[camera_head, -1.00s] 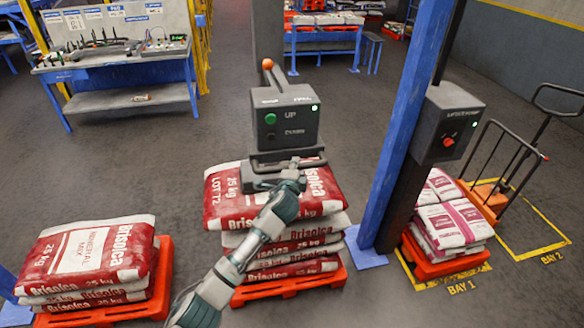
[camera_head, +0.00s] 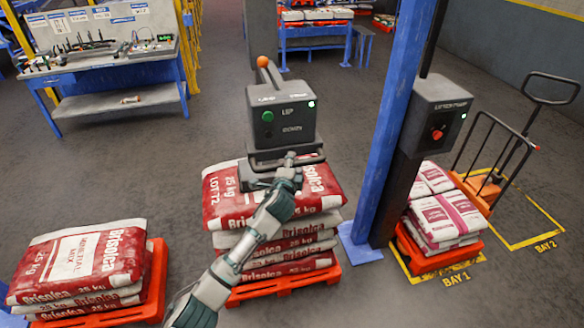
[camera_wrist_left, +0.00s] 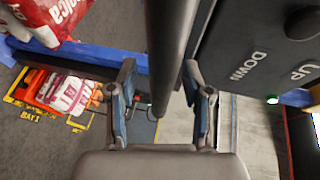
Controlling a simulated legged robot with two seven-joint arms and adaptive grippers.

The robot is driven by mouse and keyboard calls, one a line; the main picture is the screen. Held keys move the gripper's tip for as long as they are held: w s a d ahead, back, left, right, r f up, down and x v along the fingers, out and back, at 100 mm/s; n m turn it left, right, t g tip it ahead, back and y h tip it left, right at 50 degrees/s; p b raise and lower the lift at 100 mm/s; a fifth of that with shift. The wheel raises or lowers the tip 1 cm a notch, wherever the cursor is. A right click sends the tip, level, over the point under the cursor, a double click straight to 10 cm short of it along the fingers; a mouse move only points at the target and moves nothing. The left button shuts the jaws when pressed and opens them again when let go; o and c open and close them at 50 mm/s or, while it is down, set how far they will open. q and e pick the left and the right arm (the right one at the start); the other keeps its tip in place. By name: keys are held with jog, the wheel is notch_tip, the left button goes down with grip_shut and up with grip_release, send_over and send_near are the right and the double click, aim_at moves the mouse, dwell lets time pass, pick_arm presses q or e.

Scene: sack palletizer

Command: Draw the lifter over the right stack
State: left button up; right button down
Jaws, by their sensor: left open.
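The lifter (camera_head: 282,118) is a dark grey box with a green UP button, a DOWN label and an orange-knobbed lever. It stands over the middle stack of red-and-white sacks (camera_head: 318,182); whether its underside touches the top sack is hidden. My left gripper (camera_head: 289,167) is at the lifter's front handle bar. In the left wrist view my left gripper (camera_wrist_left: 160,82) is open, with one finger on each side of the dark bar (camera_wrist_left: 170,50) and visible gaps. A lower stack of similar sacks (camera_head: 82,262) lies at left. My right gripper is in neither view.
A blue post (camera_head: 388,130) with a grey control box (camera_head: 440,115) stands right of the middle stack. Behind it are a pallet of white-and-pink sacks (camera_head: 445,215) in Bay 1 and a pallet truck (camera_head: 490,185). A workbench (camera_head: 100,70) is at back left. Grey floor separates the two red stacks.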

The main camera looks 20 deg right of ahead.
pick_arm(q)
jog(key=shift+s+a+r, duration=0.1)
jog(key=shift+s+a, duration=0.1)
jog(key=shift+s, duration=0.25)
jog(key=v, duration=1)
jog(key=shift+s+a, duration=0.25)
jog(key=shift+s, duration=0.1)
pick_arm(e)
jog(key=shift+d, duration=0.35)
pick_arm(q)
jog(key=shift+d, duration=0.1)
jog(key=shift+d, duration=0.3)
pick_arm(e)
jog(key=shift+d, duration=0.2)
pick_arm(q)
jog(key=shift+a, duration=0.35)
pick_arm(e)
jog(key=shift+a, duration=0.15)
